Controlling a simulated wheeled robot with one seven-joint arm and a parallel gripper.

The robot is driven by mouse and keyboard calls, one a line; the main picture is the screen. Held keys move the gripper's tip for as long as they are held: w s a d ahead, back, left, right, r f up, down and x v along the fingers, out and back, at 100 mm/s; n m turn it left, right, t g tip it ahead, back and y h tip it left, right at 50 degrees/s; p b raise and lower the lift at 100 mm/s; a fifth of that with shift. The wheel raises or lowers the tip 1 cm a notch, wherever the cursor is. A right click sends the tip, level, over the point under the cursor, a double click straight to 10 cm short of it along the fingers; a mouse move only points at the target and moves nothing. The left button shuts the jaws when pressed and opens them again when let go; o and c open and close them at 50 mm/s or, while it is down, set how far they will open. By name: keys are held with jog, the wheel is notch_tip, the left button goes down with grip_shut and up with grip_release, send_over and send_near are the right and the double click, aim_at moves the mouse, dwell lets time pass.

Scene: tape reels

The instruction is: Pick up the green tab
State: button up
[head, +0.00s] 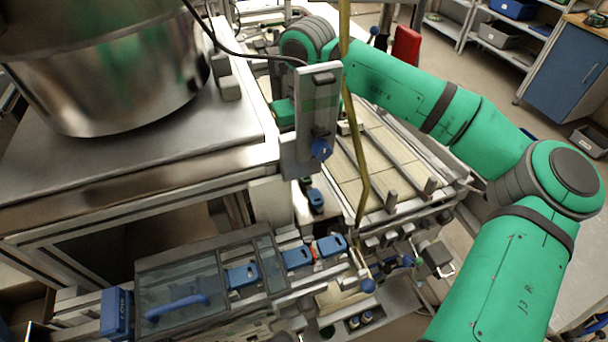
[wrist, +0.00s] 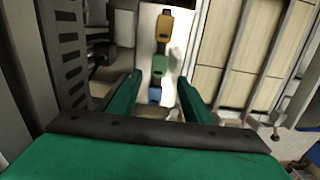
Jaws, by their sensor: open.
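The green tab (wrist: 159,66) shows in the wrist view on a white upright strip, between a yellow tab (wrist: 164,27) above it and a blue tab (wrist: 155,95) below it. My gripper (wrist: 160,83) is open, with its two green fingers apart to the left and right of the green and blue tabs in the picture. Nothing is held. I cannot tell how far the fingertips are from the green tab. In the head view, a grey panel hides much of my gripper, and I cannot make out the green tab clearly.
In the head view, a grey upright panel with a blue knob (head: 321,149) stands in front of my arm's end. A large steel drum (head: 120,75) is at left. A slatted conveyor bed (head: 375,160) lies right, and a clear-covered machine (head: 180,285) below.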

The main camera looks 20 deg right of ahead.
aim_at(306, 177)
jog(key=shift+a+f, duration=0.1)
jog(key=shift+f, duration=2.6)
jog(key=c, duration=1.1)
